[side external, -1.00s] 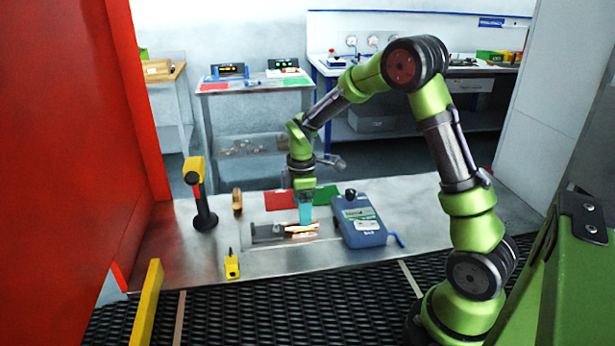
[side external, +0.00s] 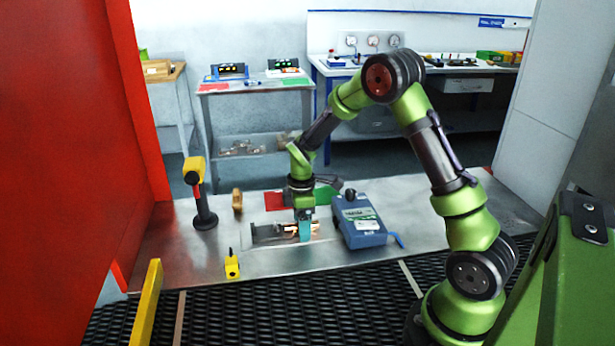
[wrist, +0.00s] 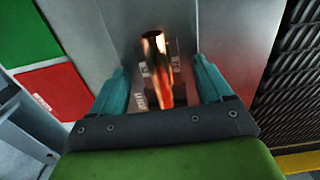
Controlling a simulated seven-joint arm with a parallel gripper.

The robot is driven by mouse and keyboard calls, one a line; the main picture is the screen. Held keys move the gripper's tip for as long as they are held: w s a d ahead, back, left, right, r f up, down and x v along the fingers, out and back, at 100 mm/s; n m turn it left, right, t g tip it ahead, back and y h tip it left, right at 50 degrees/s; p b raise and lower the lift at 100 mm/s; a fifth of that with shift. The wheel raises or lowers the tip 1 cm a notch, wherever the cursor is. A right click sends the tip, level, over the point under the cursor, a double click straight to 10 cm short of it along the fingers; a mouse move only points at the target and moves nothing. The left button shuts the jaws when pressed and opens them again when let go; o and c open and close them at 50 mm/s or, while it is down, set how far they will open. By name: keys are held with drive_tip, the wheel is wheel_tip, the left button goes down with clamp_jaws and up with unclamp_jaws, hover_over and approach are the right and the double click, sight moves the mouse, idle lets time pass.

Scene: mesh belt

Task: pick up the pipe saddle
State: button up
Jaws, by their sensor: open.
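The pipe saddle cannot be told apart with certainty; a shiny copper-coloured piece (wrist: 156,60) lies between my fingers in the wrist view, over a grey marked plate. In the side external view, copper-coloured metal (side external: 314,228) shows beside my gripper (side external: 304,238), low over the metal table. My gripper also shows in the wrist view (wrist: 162,85), its teal fingers apart on either side of the copper piece, with visible gaps. The lower end of the piece is hidden by the gripper body.
A blue device (side external: 360,222) stands close on the right. Red (side external: 275,201) and green (side external: 326,195) mats lie behind. A yellow-headed scanner on a stand (side external: 203,205) and a small yellow object (side external: 232,266) are on the left. Black mesh belt (side external: 290,318) runs along the front.

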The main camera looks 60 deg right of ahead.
drive_tip(key=shift+f, duration=0.1)
drive_tip(key=shift+c, duration=0.2)
drive_tip(key=c, duration=1.2)
drive_tip(key=shift+c, duration=0.7)
